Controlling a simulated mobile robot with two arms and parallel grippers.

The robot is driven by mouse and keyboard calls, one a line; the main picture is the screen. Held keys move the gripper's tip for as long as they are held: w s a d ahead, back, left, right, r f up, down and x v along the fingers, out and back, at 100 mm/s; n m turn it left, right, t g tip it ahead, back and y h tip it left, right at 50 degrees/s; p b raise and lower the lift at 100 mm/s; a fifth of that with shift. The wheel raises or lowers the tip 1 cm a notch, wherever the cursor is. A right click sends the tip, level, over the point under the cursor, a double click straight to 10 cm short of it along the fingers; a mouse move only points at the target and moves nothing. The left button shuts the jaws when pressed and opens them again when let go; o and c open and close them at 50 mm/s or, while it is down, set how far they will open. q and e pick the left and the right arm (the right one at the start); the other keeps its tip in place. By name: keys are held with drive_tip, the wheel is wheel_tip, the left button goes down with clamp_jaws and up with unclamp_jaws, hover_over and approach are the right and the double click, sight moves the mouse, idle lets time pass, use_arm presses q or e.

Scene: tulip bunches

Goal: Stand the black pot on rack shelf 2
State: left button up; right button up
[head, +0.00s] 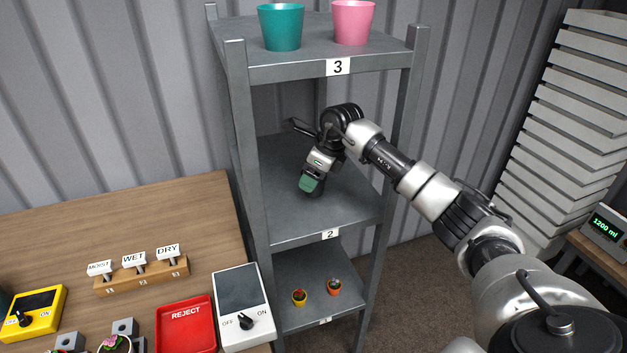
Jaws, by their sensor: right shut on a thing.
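My right gripper (312,184) reaches in from the right between the rack's posts, low over the grey board of rack shelf 2 (352,204). It is shut on the black pot (317,191), of which only a small dark part shows beside the green fingertip pad. The gripper hides the rest of the pot. The pot is at or just above the shelf board; I cannot tell whether it touches. The label "2" (330,234) is on the shelf's front edge. My left gripper is not in view.
Shelf 3 above holds a teal pot (281,28) and a pink pot (353,22). Shelf 2 looks otherwise clear. A wooden table (190,215) with a red reject tray (186,326) stands left.

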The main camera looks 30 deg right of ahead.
wheel_tip(320, 180, down, 2)
drive_tip(key=shift+f, duration=0.1)
drive_tip(key=shift+f, duration=0.2)
drive_tip(key=o, duration=1.1)
drive_tip(key=shift+c, duration=0.2)
